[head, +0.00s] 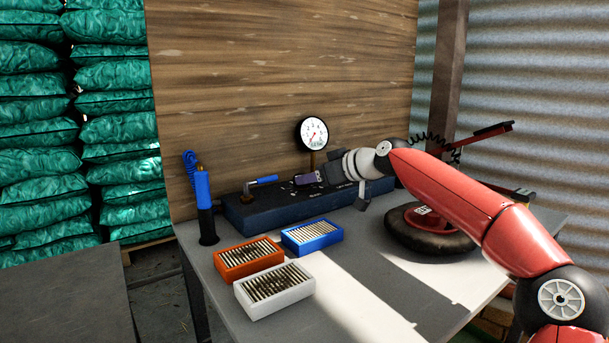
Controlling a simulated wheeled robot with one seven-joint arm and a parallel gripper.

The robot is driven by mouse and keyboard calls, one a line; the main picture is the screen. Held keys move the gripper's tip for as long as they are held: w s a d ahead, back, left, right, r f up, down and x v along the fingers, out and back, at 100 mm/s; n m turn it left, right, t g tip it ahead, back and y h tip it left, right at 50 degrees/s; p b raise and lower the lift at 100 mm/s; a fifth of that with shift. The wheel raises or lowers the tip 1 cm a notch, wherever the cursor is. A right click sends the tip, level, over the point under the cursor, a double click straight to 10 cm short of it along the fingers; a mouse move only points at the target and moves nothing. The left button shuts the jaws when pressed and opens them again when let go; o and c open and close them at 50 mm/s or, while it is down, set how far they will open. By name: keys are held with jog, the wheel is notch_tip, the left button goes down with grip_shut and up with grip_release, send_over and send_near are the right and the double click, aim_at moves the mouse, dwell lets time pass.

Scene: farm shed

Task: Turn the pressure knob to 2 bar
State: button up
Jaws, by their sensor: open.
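My gripper (307,179) reaches in from the right, low over the top of the box and just below the gauge. Its jaws are open. A purplish part shows at its fingertips; I cannot tell whether this is the pressure knob or part of the jaws. The knob is otherwise not clearly visible, nor is any contact.
A blue-handled lever (262,181) sits on the box's left end. Orange (222,272), blue (312,248) and white (259,312) trays of metal pieces stand in front. A blue hose tool (204,205) stands left; a tyre with a red hub (426,242) lies right.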

jog(key=shift+x, duration=1.55)
jog(key=shift+c, duration=0.4)
jog(key=c, duration=0.9)
